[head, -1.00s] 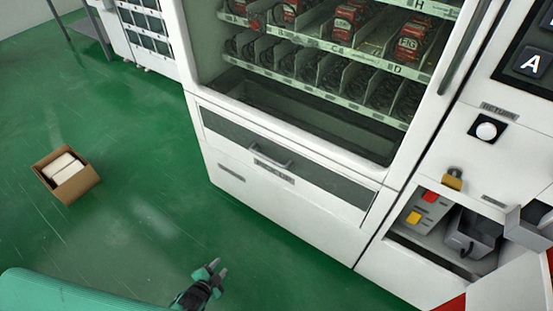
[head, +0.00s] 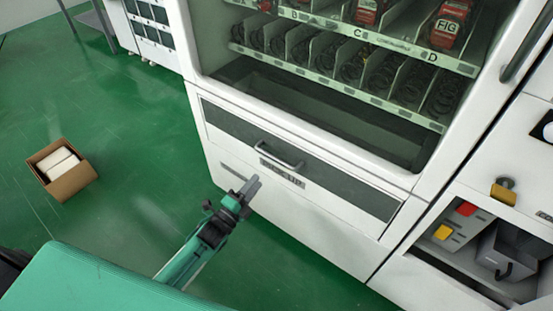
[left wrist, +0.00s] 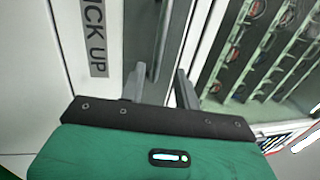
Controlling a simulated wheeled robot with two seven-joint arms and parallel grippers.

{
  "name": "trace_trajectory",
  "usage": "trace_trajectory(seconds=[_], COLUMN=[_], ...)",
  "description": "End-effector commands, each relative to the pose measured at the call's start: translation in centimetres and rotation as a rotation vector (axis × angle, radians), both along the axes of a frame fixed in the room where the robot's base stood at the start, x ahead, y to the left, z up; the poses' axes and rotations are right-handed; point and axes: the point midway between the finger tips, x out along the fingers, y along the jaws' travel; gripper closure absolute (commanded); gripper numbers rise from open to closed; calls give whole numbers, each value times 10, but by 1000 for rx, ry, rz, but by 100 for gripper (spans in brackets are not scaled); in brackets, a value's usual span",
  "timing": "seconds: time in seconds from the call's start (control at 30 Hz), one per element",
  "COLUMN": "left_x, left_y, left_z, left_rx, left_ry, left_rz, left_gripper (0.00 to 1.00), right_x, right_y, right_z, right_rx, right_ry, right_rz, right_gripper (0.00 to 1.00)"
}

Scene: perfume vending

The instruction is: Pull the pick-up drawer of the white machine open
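The white machine's pick-up drawer (head: 225,125) is a low front panel with a dark band and a grey bar handle (head: 280,154). It looks shut, flush with the front. The PICK UP label (head: 282,173) is below the handle and also shows in the left wrist view (left wrist: 94,38). My left gripper (head: 250,183) is in front of the drawer, just left of and below the handle in the head view. In the left wrist view its two fingers (left wrist: 160,85) are apart and empty, pointing at the drawer front. Contact with the handle cannot be seen. My right gripper is out of view.
Above the drawer is the glass window with racks of red goods (head: 445,25). At the right an open compartment (head: 480,240) holds a grey bin, with a yellow padlock (head: 503,191) above it. A cardboard box (head: 72,187) stands on the clear green floor at the left.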

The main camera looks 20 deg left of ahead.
Motion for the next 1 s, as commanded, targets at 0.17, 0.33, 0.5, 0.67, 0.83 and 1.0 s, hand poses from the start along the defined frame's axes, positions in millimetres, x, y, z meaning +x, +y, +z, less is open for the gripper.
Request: trace_trajectory(seconds=[0.17, 0.33, 0.5, 0.67, 0.83, 1.0], left_x=[32, 62, 86, 100, 105, 106], left_y=[-12, -23, -31, -36, -38, -38], left_z=[7, 13, 17, 20, 21, 21], left_rx=[-1, -2, -1, -2, -1, -1], left_ry=[-2, 0, 0, 2, 3, 3], left_rz=[0, 0, 0, 1, 1, 1], left_gripper=[68, 68, 68, 68, 68, 68], right_x=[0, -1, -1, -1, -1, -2], right_y=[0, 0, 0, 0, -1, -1], right_z=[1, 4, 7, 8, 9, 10], right_rx=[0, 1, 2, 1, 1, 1], right_ry=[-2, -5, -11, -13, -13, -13], right_rz=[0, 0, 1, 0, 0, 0], right_gripper=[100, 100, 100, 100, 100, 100])
